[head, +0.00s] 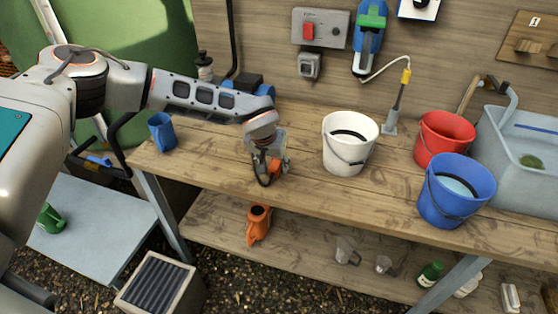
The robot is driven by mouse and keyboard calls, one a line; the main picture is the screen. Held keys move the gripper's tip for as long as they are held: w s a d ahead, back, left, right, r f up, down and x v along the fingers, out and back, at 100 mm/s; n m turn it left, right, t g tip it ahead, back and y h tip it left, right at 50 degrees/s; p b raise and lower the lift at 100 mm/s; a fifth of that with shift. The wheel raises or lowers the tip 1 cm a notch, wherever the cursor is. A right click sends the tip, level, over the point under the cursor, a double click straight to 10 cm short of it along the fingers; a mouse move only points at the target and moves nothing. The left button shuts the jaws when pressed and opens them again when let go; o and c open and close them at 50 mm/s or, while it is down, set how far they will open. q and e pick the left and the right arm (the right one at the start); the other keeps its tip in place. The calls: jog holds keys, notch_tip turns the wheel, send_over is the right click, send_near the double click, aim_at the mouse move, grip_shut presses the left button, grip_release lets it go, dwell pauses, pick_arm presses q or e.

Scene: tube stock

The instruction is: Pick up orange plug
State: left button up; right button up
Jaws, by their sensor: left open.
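A small orange object, which looks like the orange plug (275,168), is at the worktop in the middle of the head view, right at my left gripper (269,177). My left gripper points down at the wooden bench top and is open. Its fingers partly hide the orange object. I cannot tell whether the fingers touch it. My right gripper does not show.
A white bucket (349,146) stands right of my left gripper on the bench (300,205). A red bucket (443,140), a blue bucket (454,192) and a grey sink (515,170) are farther right. A blue cup (161,132) stands left. An orange jug (258,224) is on the lower shelf.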

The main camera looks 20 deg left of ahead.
pick_arm(q)
jog(key=shift+x, duration=1)
grip_shut()
jog(key=shift+r, duration=0.1)
